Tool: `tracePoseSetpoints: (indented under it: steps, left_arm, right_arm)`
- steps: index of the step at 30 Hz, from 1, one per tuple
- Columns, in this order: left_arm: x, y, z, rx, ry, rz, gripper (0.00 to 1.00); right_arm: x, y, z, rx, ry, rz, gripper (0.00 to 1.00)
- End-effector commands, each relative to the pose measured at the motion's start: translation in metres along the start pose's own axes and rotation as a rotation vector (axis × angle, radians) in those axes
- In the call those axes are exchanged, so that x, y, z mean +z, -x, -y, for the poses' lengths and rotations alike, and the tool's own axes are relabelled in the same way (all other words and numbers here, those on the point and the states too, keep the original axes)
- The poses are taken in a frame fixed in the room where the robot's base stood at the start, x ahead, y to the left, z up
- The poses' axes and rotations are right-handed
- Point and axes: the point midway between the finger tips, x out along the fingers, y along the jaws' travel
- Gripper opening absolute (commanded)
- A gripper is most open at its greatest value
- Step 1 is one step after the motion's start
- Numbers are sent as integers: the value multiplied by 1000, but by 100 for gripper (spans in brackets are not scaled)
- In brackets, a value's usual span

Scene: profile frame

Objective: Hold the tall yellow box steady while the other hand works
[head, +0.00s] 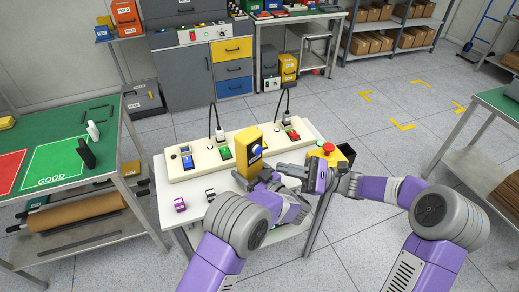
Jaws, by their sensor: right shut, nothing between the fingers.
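A yellow box with a red button (328,148) shows just behind my right wrist.
A long cream panel (195,171) with colored switches and two plugged cables lies behind the box. Purple (180,205) and black (210,194) small items lie at the table's left front. A green-topped bench (112,150) stands left; open floor lies behind right.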

Motion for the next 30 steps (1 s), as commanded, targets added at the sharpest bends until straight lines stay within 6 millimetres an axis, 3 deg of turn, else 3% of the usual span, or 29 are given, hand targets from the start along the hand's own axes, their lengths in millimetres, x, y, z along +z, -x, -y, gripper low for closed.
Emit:
tracePoseSetpoints:
  steps: [2,3,5,13,17,30]
  left_arm:
    - [0,0,0,1,0,1,39]
    - [0,0,0,0,0,1,89]
    - [0,0,0,0,0,1,98]
    - [0,2,0,1,0,0,100]
    - [0,14,-1,3,0,0,100]
    - [0,100,0,3,-1,0,100]
  right_arm:
    - [0,0,0,0,0,0,0]
    - [0,0,0,0,0,0,0]
    - [0,0,0,0,0,0,0]
    - [0,0,0,0,0,0,0]
    - [0,0,0,0,0,0,0]
    - [0,0,0,0,0,0,0]
